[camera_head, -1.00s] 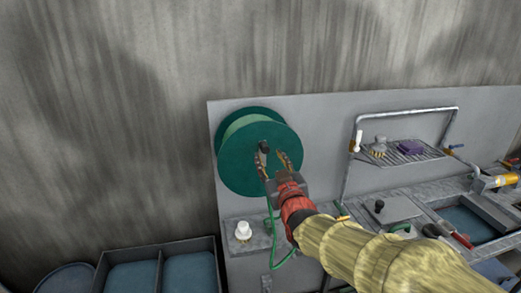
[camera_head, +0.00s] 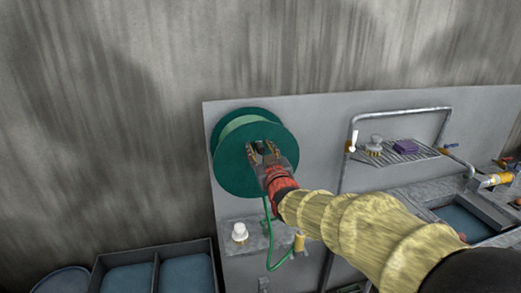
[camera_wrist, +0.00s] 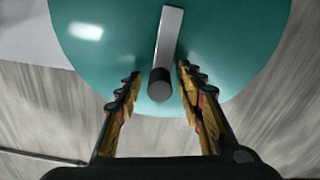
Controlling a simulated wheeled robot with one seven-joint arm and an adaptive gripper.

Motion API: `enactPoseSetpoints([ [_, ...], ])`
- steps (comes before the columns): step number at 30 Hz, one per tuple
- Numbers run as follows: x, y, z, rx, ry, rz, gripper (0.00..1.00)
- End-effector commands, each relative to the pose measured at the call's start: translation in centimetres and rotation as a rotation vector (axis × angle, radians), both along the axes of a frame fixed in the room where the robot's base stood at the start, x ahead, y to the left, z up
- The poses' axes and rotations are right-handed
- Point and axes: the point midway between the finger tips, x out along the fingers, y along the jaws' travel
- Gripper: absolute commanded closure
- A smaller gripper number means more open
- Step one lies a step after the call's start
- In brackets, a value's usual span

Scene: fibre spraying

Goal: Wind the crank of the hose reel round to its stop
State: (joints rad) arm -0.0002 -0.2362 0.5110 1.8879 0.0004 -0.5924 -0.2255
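The hose reel (camera_head: 228,165) is a dark green drum fixed on a grey wall panel. It fills the upper part of the wrist view (camera_wrist: 95,50). My gripper (camera_wrist: 157,72) is open, with one finger on each side of the knob and a gap showing on both sides. In the head view my gripper (camera_head: 263,148) is in front of the reel's middle and partly hides the crank. A green hose (camera_head: 271,245) hangs below the reel.
A white-capped item (camera_head: 240,232) stands on a small shelf below the reel. A wire rack (camera_head: 400,152) with a brush and a purple block is to the right, above a sink (camera_head: 466,222). Blue-lined basins (camera_head: 130,276) stand at lower left.

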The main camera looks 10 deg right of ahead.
Motion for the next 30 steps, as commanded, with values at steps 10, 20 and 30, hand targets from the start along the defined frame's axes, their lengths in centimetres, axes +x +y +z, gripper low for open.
enactPoseSetpoints([
  [10,-0.02,0.0,-0.02,0.0,0.0,0.0,0.83],
  [20,-0.02,-0.03,-0.04,0.0,0.001,0.0,1.0],
  [30,-0.02,-0.07,-0.09,-0.001,0.002,-0.001,1.0],
])
